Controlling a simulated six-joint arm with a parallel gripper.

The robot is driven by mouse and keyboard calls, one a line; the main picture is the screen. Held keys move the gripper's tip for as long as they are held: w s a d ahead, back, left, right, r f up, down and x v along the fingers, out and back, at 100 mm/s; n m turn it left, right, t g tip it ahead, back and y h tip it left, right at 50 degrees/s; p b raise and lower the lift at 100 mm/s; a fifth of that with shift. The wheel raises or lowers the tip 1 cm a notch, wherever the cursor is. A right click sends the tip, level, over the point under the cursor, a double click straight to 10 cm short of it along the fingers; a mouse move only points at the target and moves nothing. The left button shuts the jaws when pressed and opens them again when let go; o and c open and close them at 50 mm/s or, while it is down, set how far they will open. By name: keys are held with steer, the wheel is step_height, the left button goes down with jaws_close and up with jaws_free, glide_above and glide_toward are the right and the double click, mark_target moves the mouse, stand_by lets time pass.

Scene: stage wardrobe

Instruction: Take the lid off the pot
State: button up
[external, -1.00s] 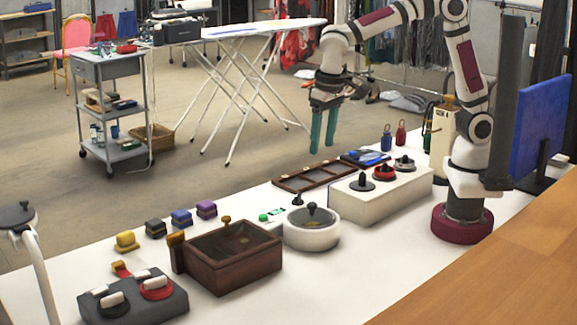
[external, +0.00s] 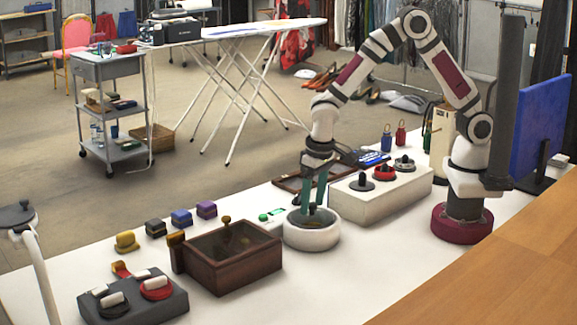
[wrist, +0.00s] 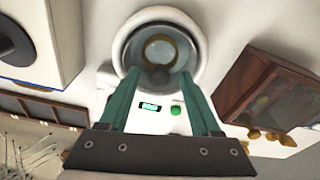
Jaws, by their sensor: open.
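The pot (external: 311,242) is a round white vessel on the white table, right of the brown wooden box. Its lid (wrist: 160,47) rests on it, partly see-through with a ring in the middle in the wrist view. The lid's dark knob (wrist: 159,76) shows between my fingertips there. My gripper (external: 313,204) points down over the pot, with its teal fingers low at the lid. In the wrist view my gripper (wrist: 160,77) is open, one finger on either side of the knob. Whether the fingers touch the knob cannot be told.
The brown box (external: 235,262) with a knobbed lid stands close on the left. A white block (external: 380,193) with several dark and red knobs stands close on the right. A dark divided tray (external: 287,184) lies behind. A small panel with a green button (wrist: 176,110) adjoins the pot.

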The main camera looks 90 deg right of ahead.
jaws_close()
steer(key=shift+r, duration=0.15)
